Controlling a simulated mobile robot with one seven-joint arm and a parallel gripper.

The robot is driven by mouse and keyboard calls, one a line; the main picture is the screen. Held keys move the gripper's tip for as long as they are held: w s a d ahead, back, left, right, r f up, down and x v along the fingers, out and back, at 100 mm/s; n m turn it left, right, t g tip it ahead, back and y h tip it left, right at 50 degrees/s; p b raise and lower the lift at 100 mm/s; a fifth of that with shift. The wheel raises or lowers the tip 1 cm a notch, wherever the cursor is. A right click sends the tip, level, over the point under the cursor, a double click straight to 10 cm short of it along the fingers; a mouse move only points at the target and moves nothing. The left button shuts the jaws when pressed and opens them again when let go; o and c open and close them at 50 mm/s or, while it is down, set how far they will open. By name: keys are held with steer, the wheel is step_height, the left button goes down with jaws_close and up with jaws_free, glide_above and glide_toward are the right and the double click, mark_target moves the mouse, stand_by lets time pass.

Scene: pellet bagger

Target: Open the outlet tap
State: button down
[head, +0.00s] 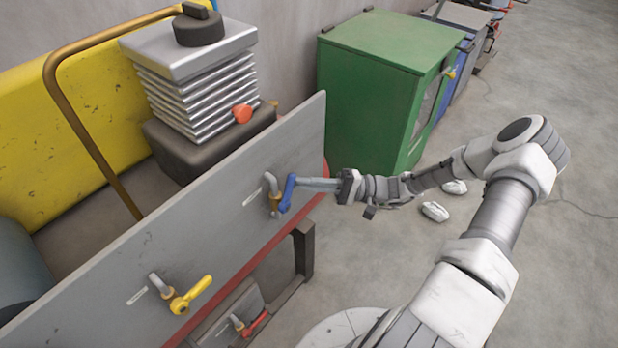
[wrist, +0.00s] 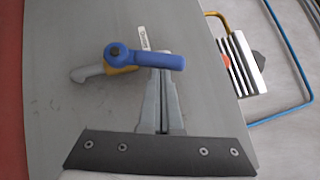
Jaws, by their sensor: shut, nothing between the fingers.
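A tap with a blue lever handle (head: 288,193) is mounted on the grey panel; it also shows in the wrist view (wrist: 145,60). Its brass body and grey curved pipe (head: 271,188) sit beside the lever. In the wrist view the lever runs sideways from its round pivot, across my fingertips. A small white label (wrist: 144,38) is next to this tap; I cannot read it surely. My gripper (head: 300,183) is shut and empty, its tips at the blue lever, seemingly touching it. The lever hides the very ends of my fingers in the wrist view (wrist: 163,75).
A tap with a yellow lever (head: 192,294) is lower left on the same grey panel (head: 220,235). A red-handled tap (head: 254,322) sits below. A green cabinet (head: 375,90) stands behind; a brass pipe (head: 85,135) rises at left. Floor at right is mostly open.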

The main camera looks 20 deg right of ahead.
steer(key=shift+s+a+r+n+g+h+p, duration=0.15)
steer(key=shift+a+r+n+h+p, duration=0.05)
steer(key=shift+r+n+h+p, duration=0.25)
steer(key=shift+s+a+r+n+g+h+p, duration=0.15)
steer(key=shift+a+r+n+h+p, duration=0.15)
steer(key=shift+n, duration=0.25)
steer(key=shift+s+a+r+n+h+p, duration=0.1)
steer(key=shift+s+a+n+h+p, duration=0.15)
steer(key=shift+n+h+p, duration=0.35)
steer(key=shift+w+d, duration=0.1)
